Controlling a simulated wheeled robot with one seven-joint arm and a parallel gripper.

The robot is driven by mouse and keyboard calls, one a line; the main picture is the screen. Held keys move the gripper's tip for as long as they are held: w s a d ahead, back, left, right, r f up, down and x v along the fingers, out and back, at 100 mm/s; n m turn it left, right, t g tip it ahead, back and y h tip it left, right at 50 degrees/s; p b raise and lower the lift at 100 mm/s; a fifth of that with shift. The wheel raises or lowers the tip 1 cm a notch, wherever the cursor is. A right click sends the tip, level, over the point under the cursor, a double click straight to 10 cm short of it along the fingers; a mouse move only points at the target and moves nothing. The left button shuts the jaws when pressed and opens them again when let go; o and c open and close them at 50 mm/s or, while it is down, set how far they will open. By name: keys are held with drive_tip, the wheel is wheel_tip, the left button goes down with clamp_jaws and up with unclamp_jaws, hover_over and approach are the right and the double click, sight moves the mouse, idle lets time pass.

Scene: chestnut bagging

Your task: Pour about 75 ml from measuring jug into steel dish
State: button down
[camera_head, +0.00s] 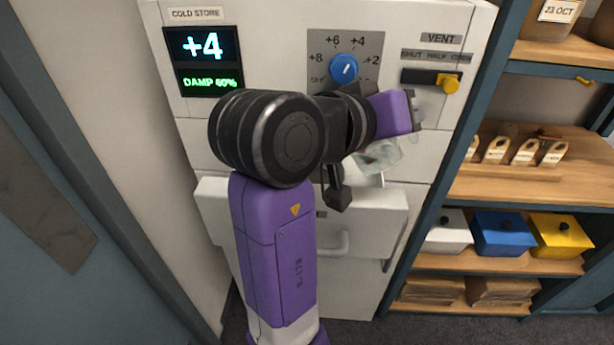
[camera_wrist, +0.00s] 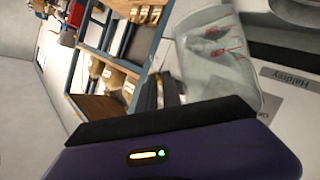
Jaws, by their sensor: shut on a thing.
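The clear measuring jug (camera_wrist: 240,75) with red markings shows in the wrist view, beyond my gripper (camera_wrist: 165,92). My gripper is shut on the jug, but its grip is mostly hidden. In the head view the jug (camera_head: 378,156) hangs below my purple gripper (camera_head: 412,110), in front of the cold store and above the pulled-out drawer. It looks tilted, but I cannot tell how far. Its liquid level is not clear. I cannot make out the steel dish; my arm covers part of the drawer area.
The cold store's drawer (camera_head: 222,205) stands open, partly behind my arm. The front panel has a blue dial (camera_head: 343,68) and a yellow vent slider (camera_head: 450,85).

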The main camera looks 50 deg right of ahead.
drive_tip(key=shift+s+d+f+m+b, duration=0.1)
drive_tip(key=shift+s+f+m+b, duration=0.15)
drive_tip(key=shift+s+m+b, duration=0.25)
drive_tip(key=shift+s, duration=0.15)
idle(1.4)
drive_tip(key=shift+s+f, duration=0.1)
drive_tip(key=shift+f, duration=0.05)
drive_tip(key=shift+s+d+m+t+b, duration=0.15)
drive_tip(key=shift+s+m+t+b, duration=0.2)
drive_tip(key=shift+s+t, duration=0.2)
drive_tip(key=shift+w+f+y+b, duration=0.15)
drive_tip(key=shift+y+b, duration=0.15)
drive_tip(key=shift+b, duration=1.2)
drive_tip(key=b, duration=0.2)
drive_tip(key=shift+s+m+b, duration=0.25)
drive_tip(key=shift+s+b, duration=0.15)
drive_tip(key=shift+s+f+t+b, duration=0.15)
drive_tip(key=shift+t+b, duration=0.1)
drive_tip(key=shift+b, duration=0.6)
